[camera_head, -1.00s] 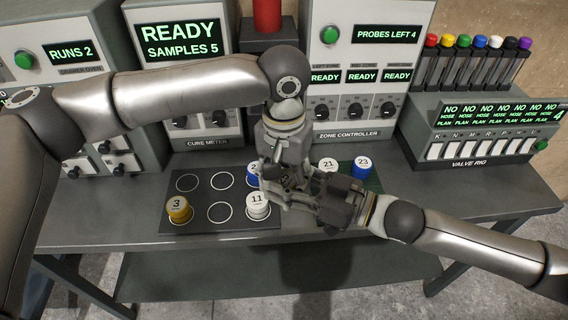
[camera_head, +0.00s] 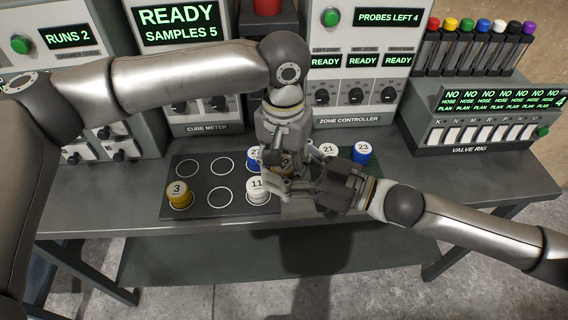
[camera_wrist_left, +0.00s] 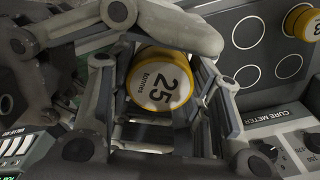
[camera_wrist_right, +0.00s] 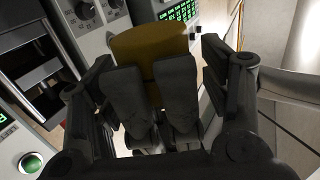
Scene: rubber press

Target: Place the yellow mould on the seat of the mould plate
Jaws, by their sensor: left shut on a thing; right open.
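A yellow mould with a white top marked 25 (camera_wrist_left: 160,82) is held between the fingers of my left gripper (camera_wrist_left: 168,105). In the head view my left gripper (camera_head: 279,168) is over the right end of the dark plate with ringed seats (camera_head: 193,212), and mostly hides this mould. My right gripper (camera_head: 318,182) is open close beside it, just to the right. In the right wrist view the yellow mould (camera_wrist_right: 150,50) shows just beyond my right fingers; contact cannot be told. Another yellow mould, marked 3 (camera_head: 179,196), stands on the plate's front left seat.
A white mould 11 (camera_head: 257,191) and a blue mould (camera_head: 254,158) stand on the plate near my left gripper. White mould 21 (camera_head: 328,153) and blue mould 23 (camera_head: 362,153) stand to the right. Several plate seats are empty. Instruments line the back.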

